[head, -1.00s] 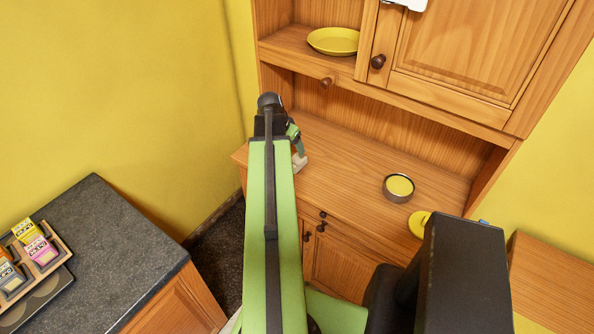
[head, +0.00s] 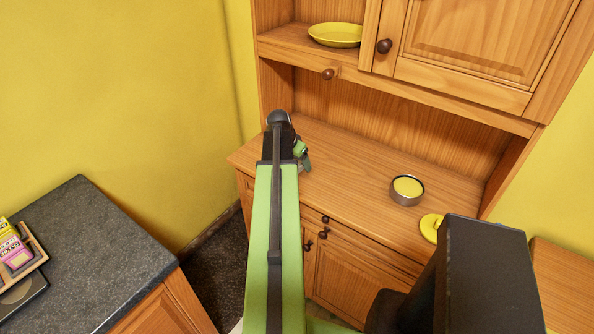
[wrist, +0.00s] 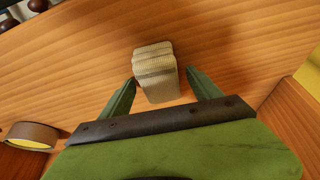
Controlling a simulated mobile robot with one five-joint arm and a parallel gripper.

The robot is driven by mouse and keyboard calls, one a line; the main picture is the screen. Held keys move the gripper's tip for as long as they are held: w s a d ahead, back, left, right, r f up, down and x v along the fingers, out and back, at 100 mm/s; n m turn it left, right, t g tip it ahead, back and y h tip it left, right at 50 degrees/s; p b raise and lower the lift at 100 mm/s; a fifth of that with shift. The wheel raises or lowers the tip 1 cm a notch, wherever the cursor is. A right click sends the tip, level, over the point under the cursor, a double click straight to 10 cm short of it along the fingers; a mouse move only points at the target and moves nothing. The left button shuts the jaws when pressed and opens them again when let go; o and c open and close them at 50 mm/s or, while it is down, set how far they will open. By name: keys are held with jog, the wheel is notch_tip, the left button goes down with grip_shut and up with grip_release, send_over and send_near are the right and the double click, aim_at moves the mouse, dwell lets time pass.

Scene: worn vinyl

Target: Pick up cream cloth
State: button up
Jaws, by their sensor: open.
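The cream cloth (wrist: 155,66) is a small folded, ribbed bundle on the wooden cabinet top (head: 345,165). In the wrist view it lies ahead of my gripper (wrist: 161,77), with its near part between the two green fingertips. The fingers are spread apart with nothing gripped. I cannot tell whether they are down at the cloth's height. In the head view my gripper (head: 303,156) is over the left part of the cabinet top, and the cloth is hidden by my arm and gripper.
A round tin with a yellow top (head: 407,189) stands to the right on the cabinet top, with a yellow round piece (head: 430,227) near the front edge. A yellow plate (head: 335,35) sits on the shelf above. A dark counter (head: 85,245) is at left.

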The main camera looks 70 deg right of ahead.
jog(key=shift+r, duration=0.1)
jog(key=c, duration=1.4)
jog(key=shift+r, duration=0.1)
jog(key=r+p, duration=0.2)
jog(key=s+r+p, duration=0.1)
jog(key=r+p, duration=0.2)
jog(key=shift+a+r, duration=0.1)
jog(key=shift+a, duration=0.1)
jog(key=s+r+p, duration=0.2)
jog(key=s, duration=0.1)
jog(key=s+a+r+p, duration=0.1)
jog(key=s+p, duration=0.1)
jog(key=s, duration=0.2)
jog(key=s+a+r+p, duration=0.1)
jog(key=s+r+p, duration=0.1)
jog(key=s, duration=0.1)
jog(key=shift+s+a+r, duration=0.15)
jog(key=shift+a+r, duration=0.05)
jog(key=shift+r, duration=0.1)
jog(key=o, duration=0.8)
jog(key=shift+c, duration=0.2)
grip_shut()
